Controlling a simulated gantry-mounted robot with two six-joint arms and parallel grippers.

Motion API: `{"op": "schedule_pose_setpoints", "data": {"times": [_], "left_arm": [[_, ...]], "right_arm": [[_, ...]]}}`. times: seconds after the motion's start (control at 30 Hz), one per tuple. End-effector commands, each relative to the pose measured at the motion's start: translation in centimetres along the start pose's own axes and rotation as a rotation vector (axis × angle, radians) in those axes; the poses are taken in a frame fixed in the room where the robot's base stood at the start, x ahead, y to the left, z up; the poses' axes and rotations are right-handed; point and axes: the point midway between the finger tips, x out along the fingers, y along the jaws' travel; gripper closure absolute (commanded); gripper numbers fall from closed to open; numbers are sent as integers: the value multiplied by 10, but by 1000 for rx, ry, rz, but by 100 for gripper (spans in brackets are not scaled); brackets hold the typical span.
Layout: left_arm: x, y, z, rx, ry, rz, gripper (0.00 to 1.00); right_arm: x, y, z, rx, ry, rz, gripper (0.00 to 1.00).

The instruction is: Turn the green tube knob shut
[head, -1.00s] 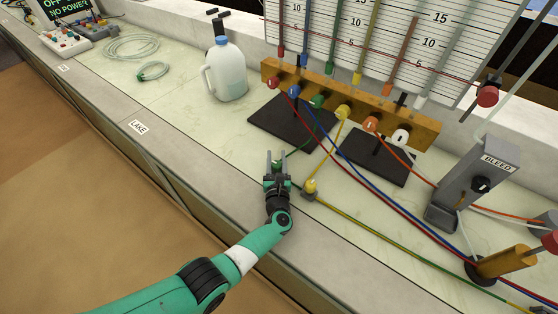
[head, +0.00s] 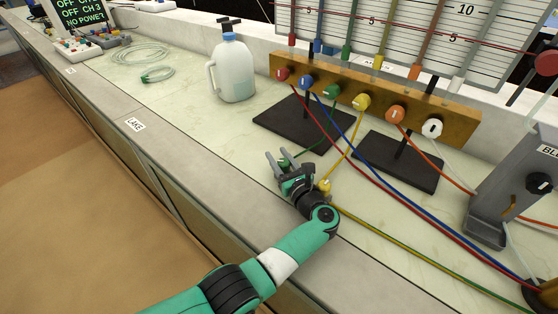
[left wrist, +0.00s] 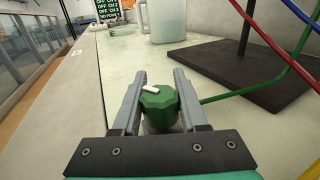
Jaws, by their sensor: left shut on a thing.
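The green tube knob (left wrist: 160,103) sits between the two fingers of my left gripper (left wrist: 160,88) in the left wrist view. It is faceted, with a short white mark on its top towards the left. A green tube (left wrist: 235,94) runs off to its right. In the head view my left gripper (head: 275,157) is low over the bench's front part, shut on the knob, which is mostly hidden by the fingers. Another green knob (head: 331,91) is on the wooden manifold behind. My right gripper is not in view.
A yellow knob (head: 324,186) stands close to the right of my left gripper. A wooden manifold (head: 450,120) holds several coloured knobs, with red, blue and yellow tubes trailing forward. A white jug (head: 233,75) stands behind. The bench left of the gripper is clear.

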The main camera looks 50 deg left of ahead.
Motion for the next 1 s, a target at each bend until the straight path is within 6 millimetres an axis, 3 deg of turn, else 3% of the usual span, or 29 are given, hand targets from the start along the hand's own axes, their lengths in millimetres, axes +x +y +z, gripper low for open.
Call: {"op": "schedule_pose_setpoints", "data": {"times": [0.2, 0.23, 0.4, 0.73, 0.93, 1.0], "left_arm": [[0, 0, 2, -3, -3, 0, 100], [0, 0, 2, -3, -3, 0, 56], [0, 0, 2, -2, -2, 0, 28], [0, 0, 6, -2, -1, -1, 28], [0, 0, 44, -5, -2, 0, 28], [-9, 7, 55, -4, -2, -1, 28]], "right_arm": [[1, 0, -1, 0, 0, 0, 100], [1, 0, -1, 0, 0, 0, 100], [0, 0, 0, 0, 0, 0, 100], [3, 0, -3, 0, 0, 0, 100], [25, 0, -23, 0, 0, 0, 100], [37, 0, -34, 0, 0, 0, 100]]}}
